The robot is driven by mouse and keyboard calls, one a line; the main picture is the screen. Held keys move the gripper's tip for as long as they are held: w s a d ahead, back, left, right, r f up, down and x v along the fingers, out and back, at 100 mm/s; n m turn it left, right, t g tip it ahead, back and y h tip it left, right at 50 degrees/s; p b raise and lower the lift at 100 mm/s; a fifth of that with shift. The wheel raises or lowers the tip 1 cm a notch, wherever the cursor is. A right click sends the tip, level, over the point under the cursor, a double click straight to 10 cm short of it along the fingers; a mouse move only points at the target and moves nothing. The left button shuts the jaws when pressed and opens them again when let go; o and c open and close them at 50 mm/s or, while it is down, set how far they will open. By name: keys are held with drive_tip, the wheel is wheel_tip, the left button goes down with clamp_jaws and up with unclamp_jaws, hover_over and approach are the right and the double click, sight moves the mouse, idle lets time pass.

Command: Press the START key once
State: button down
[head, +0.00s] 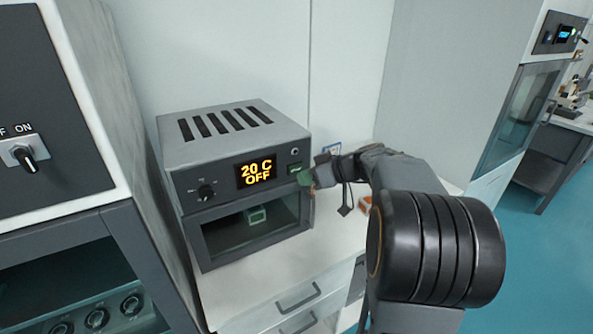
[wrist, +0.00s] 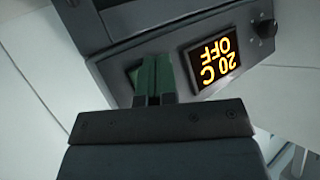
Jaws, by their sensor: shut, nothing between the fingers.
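A grey bench oven (head: 235,165) stands on a white counter, with its lit display (head: 256,173) reading "20 C OFF". A small green key (head: 295,168) sits right of the display, near the panel's right end; I cannot read its label. My gripper (head: 305,179) has green fingers, closed together and empty, right at the panel beside this key. The wrist view shows the panel upside down, with the fingers (wrist: 156,74) in front of the green key (wrist: 133,75) and hiding part of it. I cannot tell whether the tips touch it.
A black knob (head: 206,192) sits left of the display. Below is a glass door (head: 250,225) with a small green-framed item behind it. A larger cabinet with an ON switch (head: 25,156) stands close at left. An orange-and-white item (head: 364,204) lies on the counter behind my arm.

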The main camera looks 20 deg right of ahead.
drive_tip(key=shift+w+a+b, duration=0.1)
drive_tip(key=shift+w+b, duration=0.65)
drive_tip(key=shift+w, duration=0.05)
idle(0.7)
drive_tip(key=shift+s, duration=0.1)
idle(0.3)
drive_tip(key=shift+s+b, duration=0.75)
drive_tip(key=shift+s+d+b, duration=0.2)
drive_tip(key=shift+s+b, duration=0.65)
drive_tip(key=shift+s, duration=0.4)
drive_tip(key=shift+s+d+b, duration=0.2)
drive_tip(key=shift+s+b, duration=0.65)
drive_tip(key=shift+s, duration=0.4)
